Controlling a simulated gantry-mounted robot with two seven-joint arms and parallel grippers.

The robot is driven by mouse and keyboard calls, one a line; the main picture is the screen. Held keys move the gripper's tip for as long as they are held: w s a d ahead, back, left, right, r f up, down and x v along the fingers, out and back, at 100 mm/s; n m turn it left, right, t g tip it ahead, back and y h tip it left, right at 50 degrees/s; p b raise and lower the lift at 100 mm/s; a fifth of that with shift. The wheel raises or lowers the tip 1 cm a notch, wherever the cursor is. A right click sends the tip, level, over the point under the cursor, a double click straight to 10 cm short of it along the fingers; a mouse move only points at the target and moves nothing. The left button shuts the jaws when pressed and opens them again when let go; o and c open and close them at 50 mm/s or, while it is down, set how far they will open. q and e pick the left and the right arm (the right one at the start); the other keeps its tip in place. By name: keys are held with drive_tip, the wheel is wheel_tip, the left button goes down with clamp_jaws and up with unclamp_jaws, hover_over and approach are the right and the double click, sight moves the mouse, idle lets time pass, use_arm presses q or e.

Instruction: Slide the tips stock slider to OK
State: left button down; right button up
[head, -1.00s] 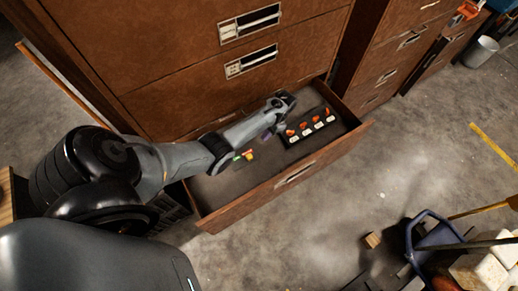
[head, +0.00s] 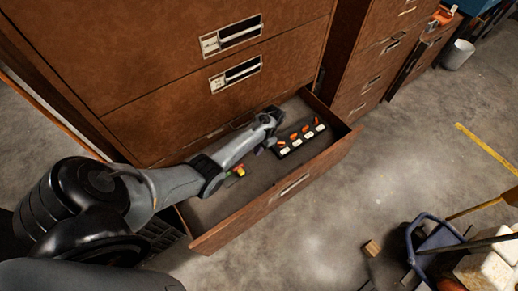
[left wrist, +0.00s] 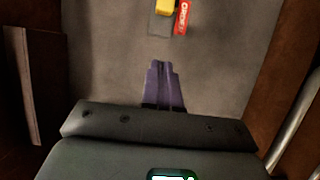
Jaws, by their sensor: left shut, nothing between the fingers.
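The slider shows in the left wrist view as a yellow block (left wrist: 166,6) at the top edge, on a grey base beside a red label (left wrist: 182,18) reading ORDER. Its upper part is cut off by the frame. In the head view it is a small yellow, red and green piece (head: 237,172) on the drawer floor, partly beside my forearm. No OK mark is readable. My right gripper is not in view.
The open drawer (head: 222,206) has raised walls around the slider. A black rack (head: 300,138) with orange and white pieces sits near my gripper. Cabinet fronts (head: 170,75) rise behind. A bucket with handles (head: 435,237) stands on the floor at right.

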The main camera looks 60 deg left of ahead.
sight(241, 172)
use_arm(q)
drive_tip(key=b+x, duration=0.3)
drive_tip(key=x, duration=0.3)
drive_tip(key=shift+s+f+b, duration=0.15)
drive_tip(key=shift+f+b, duration=0.1)
drive_tip(key=shift+b, duration=0.05)
drive_tip(key=shift+s+r+p, duration=0.2)
drive_tip(key=shift+s+p, duration=0.4)
drive_tip(key=shift+s+r+p, duration=0.25)
drive_tip(key=shift+s+p, duration=0.3)
drive_tip(key=shift+s, duration=0.05)
drive_tip(key=shift+s+d, duration=0.1)
drive_tip(key=shift+s, duration=0.4)
drive_tip(key=shift+s+f, duration=0.1)
drive_tip(key=shift+s, duration=0.1)
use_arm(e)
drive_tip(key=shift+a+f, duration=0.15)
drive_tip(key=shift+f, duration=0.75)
use_arm(q)
drive_tip(key=shift+p, duration=0.3)
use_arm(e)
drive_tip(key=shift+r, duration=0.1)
